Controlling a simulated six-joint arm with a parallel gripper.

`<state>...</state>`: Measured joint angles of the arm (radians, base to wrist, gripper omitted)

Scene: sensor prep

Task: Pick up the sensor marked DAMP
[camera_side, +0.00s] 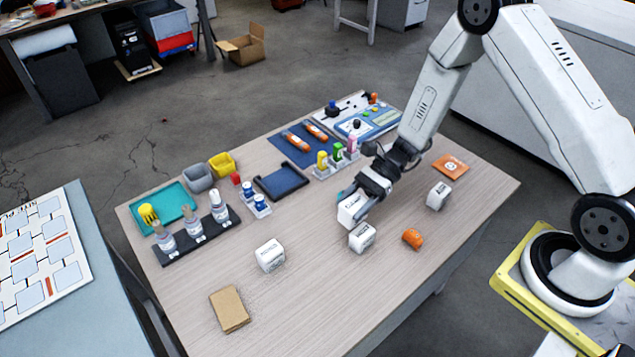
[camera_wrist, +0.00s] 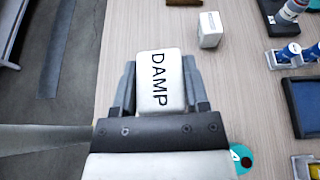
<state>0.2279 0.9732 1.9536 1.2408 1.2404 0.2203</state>
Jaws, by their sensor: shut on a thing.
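The white sensor block marked DAMP (camera_wrist: 160,82) sits between the two fingers of my gripper (camera_wrist: 166,95) in the wrist view, its black lettering facing the camera. In the side view my gripper (camera_side: 354,206) is over the middle of the table, shut on this white block (camera_side: 350,211). I cannot tell for sure whether the block is clear of the table. Similar white blocks stand apart on the table: one close in front (camera_side: 362,238), one to the left (camera_side: 270,255) and one to the right (camera_side: 438,196). Their labels are too small to read.
An orange piece (camera_side: 412,239) and a brown pad (camera_side: 229,309) lie on the table (camera_side: 310,300). A dark rack with bottles (camera_side: 199,237), a dark blue tray (camera_side: 281,181) and a teal tray (camera_side: 176,203) stand at the left and back. The front middle has free room.

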